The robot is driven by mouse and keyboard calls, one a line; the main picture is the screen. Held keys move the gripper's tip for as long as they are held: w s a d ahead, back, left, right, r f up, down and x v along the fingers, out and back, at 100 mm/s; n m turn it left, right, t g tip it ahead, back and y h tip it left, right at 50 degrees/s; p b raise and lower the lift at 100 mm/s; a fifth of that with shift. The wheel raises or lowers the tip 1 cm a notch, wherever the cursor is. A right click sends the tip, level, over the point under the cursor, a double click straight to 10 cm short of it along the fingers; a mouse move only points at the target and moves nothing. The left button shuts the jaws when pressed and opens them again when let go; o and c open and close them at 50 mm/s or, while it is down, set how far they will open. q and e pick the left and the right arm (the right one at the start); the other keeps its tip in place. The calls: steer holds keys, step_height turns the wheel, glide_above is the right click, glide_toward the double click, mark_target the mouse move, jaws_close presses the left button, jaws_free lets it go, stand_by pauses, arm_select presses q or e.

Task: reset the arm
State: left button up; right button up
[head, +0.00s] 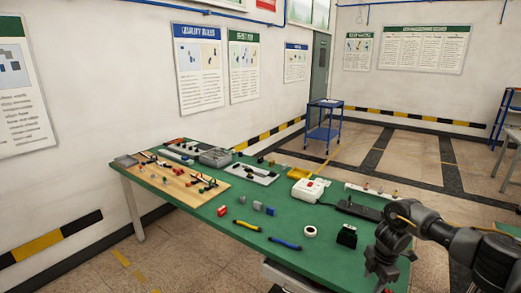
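My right arm comes in from the right edge of the head view, dark grey and bent downward at the wrist. Its gripper (383,268) hangs beside the front right corner of the green table (210,235). It is small and dark, and I cannot tell whether its fingers are open or shut. I see nothing clearly held in it. My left gripper is not in view.
The table holds a wooden board (172,184) with small parts, a white box (308,190), a yellow-handled tool (246,225), a blue-handled tool (285,243), a tape roll (310,231) and a black block (347,236). A blue cart (324,128) stands behind. Floor beyond is open.

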steer(key=s+a+f+n+t+y, duration=0.1)
steer(key=a+f, duration=0.3)
steer(key=a, duration=0.2)
steer(key=s+a+f+n+y, duration=0.1)
steer(key=a+f, duration=0.3)
steer(key=a, duration=0.3)
steer(key=s+a+m+t+y, duration=0.25)
steer(key=s+a, duration=0.35)
steer(key=a, duration=0.4)
steer(key=s+a+m+t+y, duration=0.1)
steer(key=s+a+m+t, duration=0.15)
steer(key=s+a, duration=0.5)
steer(key=s+d+r+m+g+h, duration=0.1)
steer(key=s+d+m+h, duration=0.2)
steer(key=s+d+m, duration=0.6)
steer(key=s+d+r+m+g+h, duration=0.25)
steer(key=s+d+m, duration=0.35)
steer(key=s, duration=0.6)
step_height(320, 180, down, 29)
steer(key=s+d+n+g, duration=0.1)
steer(key=s+d, duration=0.1)
steer(key=s, duration=0.1)
steer(key=s+d+f+g, duration=0.1)
steer(key=s+d+f, duration=0.1)
steer(key=s+f, duration=1.1)
steer(key=shift+s+f, duration=0.35)
steer(key=shift+s, duration=0.55)
steer(key=shift+d, duration=0.1)
